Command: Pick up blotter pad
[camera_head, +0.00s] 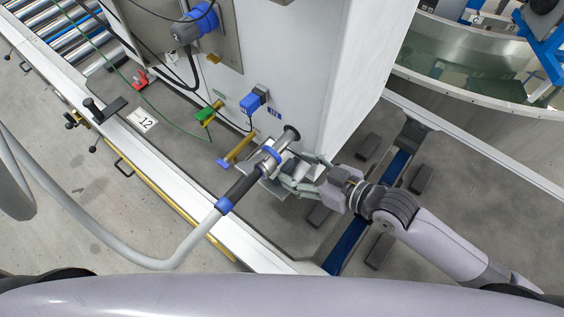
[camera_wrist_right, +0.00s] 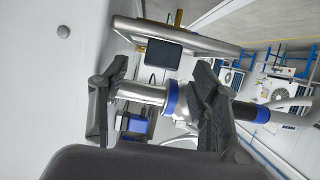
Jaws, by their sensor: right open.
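My right gripper (camera_head: 293,178) is open beside the white cabinet's lower corner, close to a hose coupling. In the right wrist view, its two dark fingers (camera_wrist_right: 160,90) stand apart, with the metal pipe (camera_wrist_right: 142,93) and its blue ring showing between them. I cannot tell whether they touch it. Beyond the fingers, a dark square pad (camera_wrist_right: 163,54) sits against a silver plate; it may be the blotter pad, but I cannot tell for sure. I cannot make it out in the head view, where the hose and gripper cover that area. My left gripper is not in view.
A grey hose (camera_head: 190,240) with a black grip and blue rings runs to the coupling (camera_head: 290,134). The white cabinet (camera_head: 300,60) stands behind. A yellow lever (camera_head: 240,149) and blue fitting (camera_head: 251,103) are near. Dark blocks (camera_head: 422,179) lie on the grey deck at right.

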